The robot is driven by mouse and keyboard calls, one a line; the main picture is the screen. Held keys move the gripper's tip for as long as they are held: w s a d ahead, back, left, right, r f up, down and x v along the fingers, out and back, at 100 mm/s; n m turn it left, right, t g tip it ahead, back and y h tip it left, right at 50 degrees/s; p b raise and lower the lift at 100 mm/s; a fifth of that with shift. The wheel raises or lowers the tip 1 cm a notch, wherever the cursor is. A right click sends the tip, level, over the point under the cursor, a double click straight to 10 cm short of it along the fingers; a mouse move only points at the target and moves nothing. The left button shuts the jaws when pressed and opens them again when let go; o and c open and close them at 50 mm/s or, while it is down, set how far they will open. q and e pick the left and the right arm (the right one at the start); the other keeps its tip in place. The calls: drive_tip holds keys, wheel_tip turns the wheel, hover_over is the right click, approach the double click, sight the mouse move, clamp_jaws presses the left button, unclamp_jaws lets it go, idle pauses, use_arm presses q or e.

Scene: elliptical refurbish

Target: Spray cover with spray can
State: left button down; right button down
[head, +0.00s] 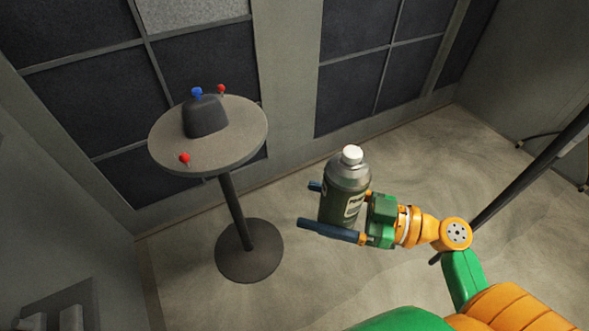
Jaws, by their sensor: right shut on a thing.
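My right gripper (332,209) is shut on the spray can (343,190). The can is dark green-grey with a light label and a white cap, and it is held nearly upright in the air. A round grey pedestal table (226,147) stands to its left, apart from the can. On the table top sits a dark grey, rounded block, which looks like the cover (206,118). A blue knob (197,93) shows at the top of the cover's far side. My left gripper is not in view.
Two small red knobs (184,158) (221,88) stand on the table top. The table's round base (249,251) rests on the floor. A dark wall with panels (205,62) is close behind the table. A dark slanted pole (530,169) stands at the right. Floor between is clear.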

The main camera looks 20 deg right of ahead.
drive_tip(key=w+a+f+m+t+h+b, duration=0.1)
drive_tip(key=w+a+f+b, duration=0.1)
drive_tip(key=a+f+b, duration=0.5)
drive_tip(key=w+a+f+t+h+b, duration=0.15)
drive_tip(key=a+f+b, duration=0.25)
drive_tip(key=a+f, duration=0.65)
drive_tip(key=shift+m+g+y, duration=0.25)
drive_tip(key=shift+m+y, duration=0.05)
drive_tip(key=shift+y, duration=0.15)
drive_tip(key=w, duration=0.6)
drive_tip(key=shift+d+f+p, duration=0.2)
drive_tip(key=shift+f+p, duration=0.05)
drive_tip(key=shift+p, duration=0.05)
